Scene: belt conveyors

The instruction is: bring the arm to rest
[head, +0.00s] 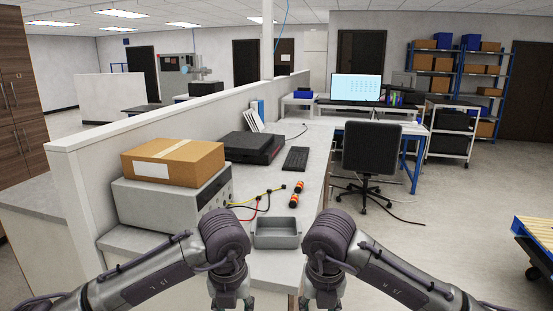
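My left arm comes in from the lower left and my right arm from the lower right, both bent inward over the near end of the bench. My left gripper (232,301) points down at the bottom edge of the head view. My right gripper (321,301) points down beside it to the right. The fingers of both are mostly cut off by the frame, so their opening does not show. No object is visible in either gripper. A grey tray (277,241) sits on the bench between and beyond the two wrists.
The bench (312,171) holds a cardboard box (172,161) on a grey instrument (165,204), a black case (252,148), a keyboard (296,158), orange-black cylinders (296,193) and cables. A low partition (110,172) runs along the left.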

